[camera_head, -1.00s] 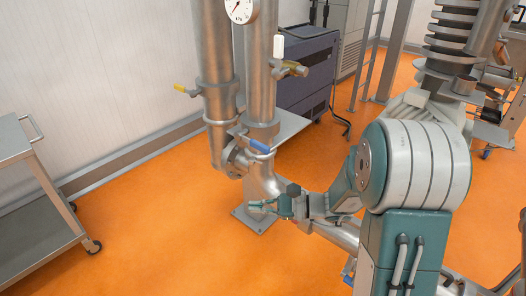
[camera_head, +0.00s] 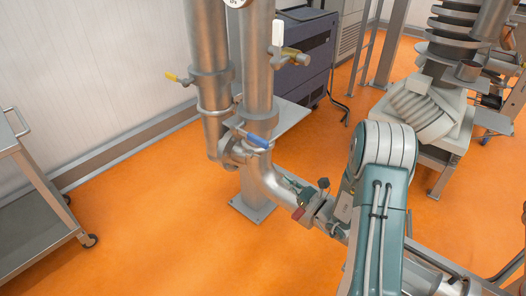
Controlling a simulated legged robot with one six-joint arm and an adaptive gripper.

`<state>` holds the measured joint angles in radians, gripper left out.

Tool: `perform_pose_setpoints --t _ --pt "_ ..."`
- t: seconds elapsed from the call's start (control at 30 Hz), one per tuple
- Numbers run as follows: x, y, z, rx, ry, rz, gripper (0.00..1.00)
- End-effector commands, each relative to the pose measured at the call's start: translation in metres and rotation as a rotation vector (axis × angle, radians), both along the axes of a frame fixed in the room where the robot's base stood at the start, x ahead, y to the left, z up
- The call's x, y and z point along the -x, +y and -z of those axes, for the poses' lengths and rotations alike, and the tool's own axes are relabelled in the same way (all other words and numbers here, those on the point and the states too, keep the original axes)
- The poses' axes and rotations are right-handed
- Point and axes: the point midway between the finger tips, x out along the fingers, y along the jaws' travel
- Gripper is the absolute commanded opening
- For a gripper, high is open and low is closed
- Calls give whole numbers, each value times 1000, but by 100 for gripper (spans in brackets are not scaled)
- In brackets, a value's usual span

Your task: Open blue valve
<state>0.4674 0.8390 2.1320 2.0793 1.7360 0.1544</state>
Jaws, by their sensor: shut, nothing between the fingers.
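The blue valve handle (camera_head: 257,140) sits on a small metal valve on the lower part of the steel pipework, pointing to the right and slightly down. My gripper (camera_head: 288,183) is over the bent lower pipe, below and to the right of the blue handle and apart from it in the picture. Its dark green fingers are together and hold nothing. A small red part (camera_head: 298,213) shows beside the gripper; I cannot tell what it belongs to.
Two upright steel pipes (camera_head: 208,60) carry a yellow-handled valve (camera_head: 177,77) at left and a brass valve (camera_head: 290,55) at right. A metal cart (camera_head: 28,165) stands at far left. A dark cabinet (camera_head: 303,45) stands behind. The orange floor (camera_head: 150,215) at left is clear.

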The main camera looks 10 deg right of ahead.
Motion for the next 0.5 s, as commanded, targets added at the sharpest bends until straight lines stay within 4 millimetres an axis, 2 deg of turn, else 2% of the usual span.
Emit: perform_pose_setpoints --t 0.17,0.5 --pt "-8 7 -3 2 0 -4 0" --pt "-56 42 -18 2 -3 -5 0"
